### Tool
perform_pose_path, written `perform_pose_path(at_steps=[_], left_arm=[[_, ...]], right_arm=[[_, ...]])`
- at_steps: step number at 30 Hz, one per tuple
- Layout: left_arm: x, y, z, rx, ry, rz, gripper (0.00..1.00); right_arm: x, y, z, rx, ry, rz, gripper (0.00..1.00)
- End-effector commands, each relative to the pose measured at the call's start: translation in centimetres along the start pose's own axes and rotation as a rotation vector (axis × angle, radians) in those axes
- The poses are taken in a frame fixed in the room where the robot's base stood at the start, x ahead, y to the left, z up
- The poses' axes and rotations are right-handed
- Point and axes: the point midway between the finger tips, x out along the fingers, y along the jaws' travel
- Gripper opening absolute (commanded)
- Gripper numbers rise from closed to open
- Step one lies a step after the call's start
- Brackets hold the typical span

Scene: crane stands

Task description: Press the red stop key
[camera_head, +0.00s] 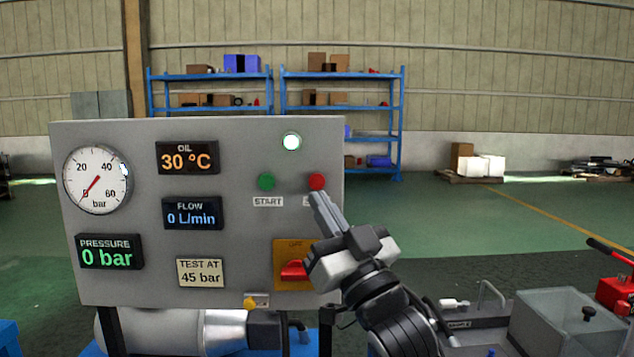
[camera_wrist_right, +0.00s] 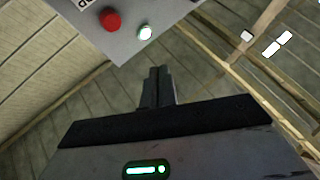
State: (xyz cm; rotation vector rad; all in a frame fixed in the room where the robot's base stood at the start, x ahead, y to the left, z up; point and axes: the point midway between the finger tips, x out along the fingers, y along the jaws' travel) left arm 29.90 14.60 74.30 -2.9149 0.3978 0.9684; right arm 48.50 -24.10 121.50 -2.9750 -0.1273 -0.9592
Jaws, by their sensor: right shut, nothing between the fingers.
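The red stop key (camera_head: 317,181) is a round red button on the upper right of a grey control panel (camera_head: 220,150). In the head view, the tip of my right gripper (camera_head: 318,198) shows just below it and partly covers its label. In the right wrist view the red key (camera_wrist_right: 109,19) is at the top left, and the fingers (camera_wrist_right: 159,72) are together, empty and below it in the picture. I cannot tell the exact gap, but no contact shows. My left gripper is not in view.
A green START key (camera_head: 267,182) is left of the red one, and a lit white lamp (camera_head: 291,142) is above. A red rotary switch (camera_head: 293,270) on a yellow plate sits below, near my right arm. The displays read 0 bar and 0 L/min. A clear box (camera_head: 560,322) stands at right.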

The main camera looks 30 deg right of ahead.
Motion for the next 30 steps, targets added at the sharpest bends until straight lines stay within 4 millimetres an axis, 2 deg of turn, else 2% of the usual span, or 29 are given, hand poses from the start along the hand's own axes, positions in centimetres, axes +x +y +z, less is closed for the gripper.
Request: perform_pose_path(at_steps=[5, 18, 30], left_arm=[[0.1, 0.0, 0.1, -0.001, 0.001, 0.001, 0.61], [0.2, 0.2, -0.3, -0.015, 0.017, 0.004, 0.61], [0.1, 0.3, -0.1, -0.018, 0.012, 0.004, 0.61]], right_arm=[[0.8, 0.6, 0.7, -0.002, -0.001, -0.001, 0.00], [4.9, 3.6, 3.6, 0.000, -0.002, 0.000, 0.00], [6.1, 4.4, 4.5, 0.000, -0.001, -0.001, 0.00]])
